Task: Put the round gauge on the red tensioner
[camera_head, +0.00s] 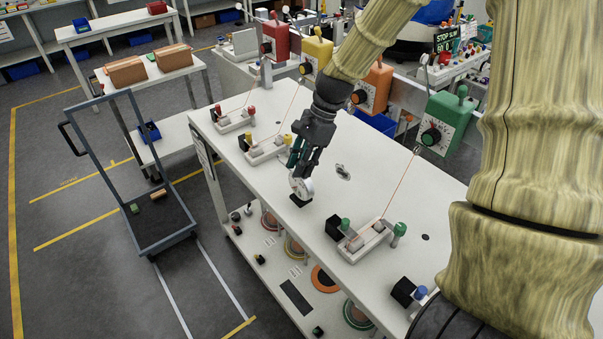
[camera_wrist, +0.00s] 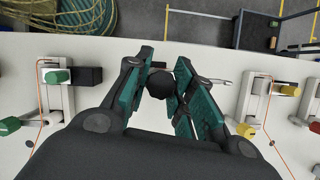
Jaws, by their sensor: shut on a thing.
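My gripper (camera_head: 303,170) points down over the near edge of the white table, shut on the round gauge (camera_head: 304,187). The gauge has a pale round face and a dark part below it. In the wrist view it shows as a dark round body (camera_wrist: 160,84) between the green-padded fingers, with its face hidden; I cannot tell whether it touches the table. The red tensioner (camera_head: 275,42) is a red box with a black dial, at the far end of the row behind the table. A thread links it to a white base (camera_head: 235,120) with red knobs.
Yellow (camera_head: 318,52), orange (camera_head: 376,86) and green (camera_head: 447,124) boxes stand in the same row. White bases with yellow (camera_head: 267,149) and green (camera_head: 365,240) knobs flank my gripper, with slanting threads. A small metallic piece (camera_head: 343,172) lies behind it. A cart (camera_head: 153,220) stands left.

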